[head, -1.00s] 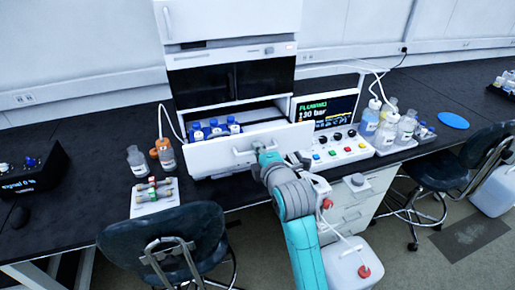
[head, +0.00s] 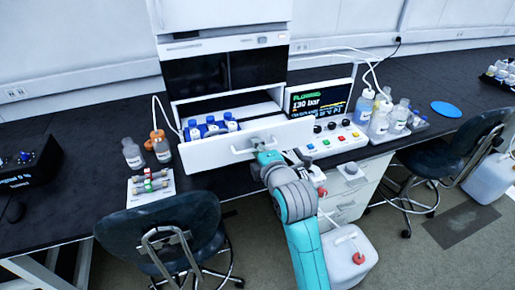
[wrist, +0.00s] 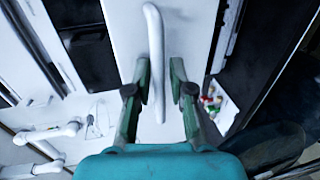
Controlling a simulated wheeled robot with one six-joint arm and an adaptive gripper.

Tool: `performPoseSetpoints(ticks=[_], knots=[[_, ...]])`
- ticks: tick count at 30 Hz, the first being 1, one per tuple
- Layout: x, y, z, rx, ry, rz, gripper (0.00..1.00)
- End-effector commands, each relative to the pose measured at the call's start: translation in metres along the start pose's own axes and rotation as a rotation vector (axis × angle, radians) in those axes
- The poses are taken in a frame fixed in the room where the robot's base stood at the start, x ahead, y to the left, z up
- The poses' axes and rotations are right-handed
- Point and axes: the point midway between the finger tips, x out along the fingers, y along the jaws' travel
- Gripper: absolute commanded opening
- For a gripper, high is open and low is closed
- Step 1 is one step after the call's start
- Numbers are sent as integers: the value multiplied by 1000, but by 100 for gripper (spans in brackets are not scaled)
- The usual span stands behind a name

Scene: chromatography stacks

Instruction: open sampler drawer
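The white sampler drawer (head: 215,157) stands pulled out below the dark-fronted module of the stack, with several blue-capped bottles (head: 213,127) inside at its left. Its front carries a white bar handle (head: 240,151). My gripper (head: 262,150) is at the right part of this handle. In the wrist view, the fingers of my gripper (wrist: 160,80) stand on either side of the handle (wrist: 155,40), with gaps showing between bar and fingertips. The gripper looks open around the handle, not clamped on it.
A control panel with a screen (head: 318,102) and buttons stands right of the drawer. Bottles (head: 132,153) and a vial rack (head: 150,185) are on the bench at left. Chairs (head: 165,235) stand in front, and a white canister (head: 350,262) is on the floor.

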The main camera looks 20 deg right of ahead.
Motion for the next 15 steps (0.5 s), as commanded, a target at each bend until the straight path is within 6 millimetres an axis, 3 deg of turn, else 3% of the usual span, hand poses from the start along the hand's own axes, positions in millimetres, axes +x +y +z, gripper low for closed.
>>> performPoseSetpoints(ticks=[8, 15], knots=[[-8, 0, 0, 0, 0, 1, 22], [-50, 0, 0, 0, 0, 0, 22]])
